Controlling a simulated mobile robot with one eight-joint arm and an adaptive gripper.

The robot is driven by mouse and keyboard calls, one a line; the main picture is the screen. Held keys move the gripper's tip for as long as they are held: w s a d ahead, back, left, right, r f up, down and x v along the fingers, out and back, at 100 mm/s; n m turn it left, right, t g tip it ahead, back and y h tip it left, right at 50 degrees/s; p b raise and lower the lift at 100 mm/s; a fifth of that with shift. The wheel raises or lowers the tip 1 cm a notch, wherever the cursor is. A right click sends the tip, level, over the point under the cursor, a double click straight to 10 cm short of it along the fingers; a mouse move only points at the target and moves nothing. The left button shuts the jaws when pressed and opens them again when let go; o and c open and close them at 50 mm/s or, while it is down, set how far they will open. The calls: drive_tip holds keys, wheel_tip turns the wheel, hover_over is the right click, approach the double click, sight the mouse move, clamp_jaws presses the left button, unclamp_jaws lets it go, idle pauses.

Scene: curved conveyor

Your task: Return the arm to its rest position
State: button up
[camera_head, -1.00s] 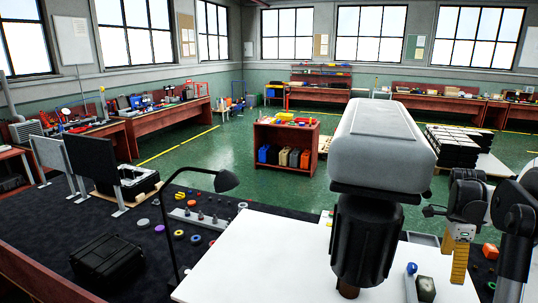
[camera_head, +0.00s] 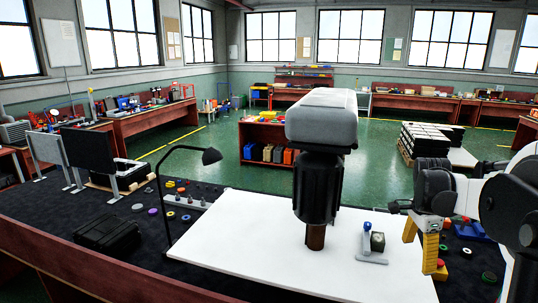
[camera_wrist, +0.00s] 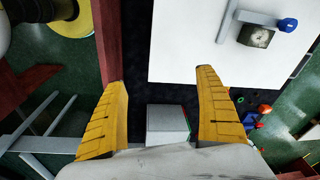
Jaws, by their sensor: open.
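My gripper (camera_head: 419,257) is at the right of the head view, its two yellow fingers pointing down beside the right edge of the white table. In the wrist view my gripper (camera_wrist: 160,78) shows its fingers spread wide apart, with nothing held between them. A grey box (camera_wrist: 167,122) appears between the fingers near the palm, partly hidden by it; I cannot tell how far below it is. My arm reaches in from the right edge of the head view, partly cut off.
The white table (camera_head: 250,240) carries a small grey fixture (camera_head: 372,257) with a blue knob and a dark block. A grey-headed device on a black column (camera_head: 320,185) stands upright left of my gripper. A black lamp (camera_head: 211,156) stands farther left. Loose coloured parts lie right of the table.

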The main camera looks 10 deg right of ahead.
drive_tip(key=s+a+n+t+b, duration=0.1)
drive_tip(key=s+a+n+b, duration=0.1)
drive_tip(key=a+n, duration=0.35)
drive_tip(key=s+a+n+t+b, duration=0.1)
drive_tip(key=s+a+n+b, duration=0.1)
drive_tip(key=a, duration=0.6)
drive_tip(key=s+a+n+t+b, duration=0.2)
drive_tip(key=s+a+n+b, duration=0.15)
drive_tip(key=a, duration=0.35)
drive_tip(key=s+a+f+n+t+b, duration=0.1)
drive_tip(key=s+a+f+n, duration=0.3)
drive_tip(key=a, duration=0.2)
drive_tip(key=s+a+f+n+t+y+b, duration=0.1)
drive_tip(key=s+a+f+n+b, duration=0.1)
drive_tip(key=s+a+f+n, duration=0.1)
drive_tip(key=a+f+n, duration=0.1)
drive_tip(key=a+n, duration=0.1)
drive_tip(key=a, duration=0.1)
drive_tip(key=shift+s+a+f+t+y+b, duration=0.2)
drive_tip(key=shift+s+a+t+y+b, duration=0.05)
drive_tip(key=shift+s+t+y+b, duration=0.1)
